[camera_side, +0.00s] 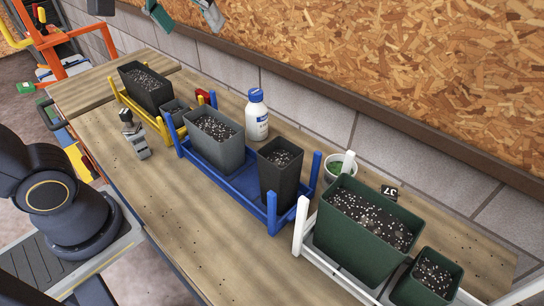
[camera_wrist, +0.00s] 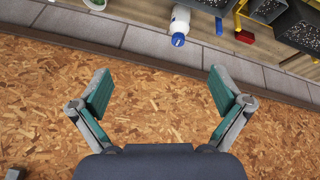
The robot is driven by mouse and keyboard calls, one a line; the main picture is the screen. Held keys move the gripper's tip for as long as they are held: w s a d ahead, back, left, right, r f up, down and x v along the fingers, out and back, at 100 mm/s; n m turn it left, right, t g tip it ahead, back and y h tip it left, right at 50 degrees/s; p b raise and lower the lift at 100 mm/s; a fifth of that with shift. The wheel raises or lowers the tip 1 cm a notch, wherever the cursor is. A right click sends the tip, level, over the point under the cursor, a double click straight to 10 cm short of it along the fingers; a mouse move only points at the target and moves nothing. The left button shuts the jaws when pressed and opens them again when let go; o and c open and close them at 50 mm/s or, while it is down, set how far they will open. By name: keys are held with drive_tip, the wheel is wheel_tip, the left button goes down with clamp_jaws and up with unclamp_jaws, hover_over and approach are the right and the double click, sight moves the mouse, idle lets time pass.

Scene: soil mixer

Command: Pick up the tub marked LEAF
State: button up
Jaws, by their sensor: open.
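Several soil-filled tubs stand in racks on the bench in the side view; I can read LEAF on none of them. A black tub (camera_side: 146,92) and a small grey tub (camera_side: 174,109) are in the yellow rack. A grey tub (camera_side: 215,148) and a tall black tub (camera_side: 278,185) are in the blue rack. A large green tub (camera_side: 360,250) and a small green tub (camera_side: 425,285) are in the white rack. My gripper (camera_side: 187,16) is open and empty, high above the bench near the wall. Its spread teal fingers show in the wrist view (camera_wrist: 159,90).
A white bottle with a blue cap (camera_side: 256,116) stands behind the blue rack (camera_side: 240,184). A grey object (camera_side: 133,136) stands at the bench front. The bench's front strip is mostly clear.

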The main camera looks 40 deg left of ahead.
drive_tip(key=w+d+g, duration=0.1)
drive_tip(key=w+d, duration=0.3)
drive_tip(key=w, duration=0.5)
drive_tip(key=m+g+y, duration=0.1)
drive_tip(key=m+g, duration=0.1)
drive_tip(key=g, duration=0.2)
hover_over(341, 160)
drive_tip(key=s+d, duration=0.2)
drive_tip(key=s, duration=0.1)
wheel_tip(341, 160, down, 20)
drive_tip(key=f, duration=1)
drive_tip(key=shift+s+a, duration=0.2)
drive_tip(key=shift+a, duration=0.1)
drive_tip(key=shift+w+d+f, duration=0.1)
drive_tip(key=shift+f, duration=2.85)
drive_tip(key=c, duration=1.2)
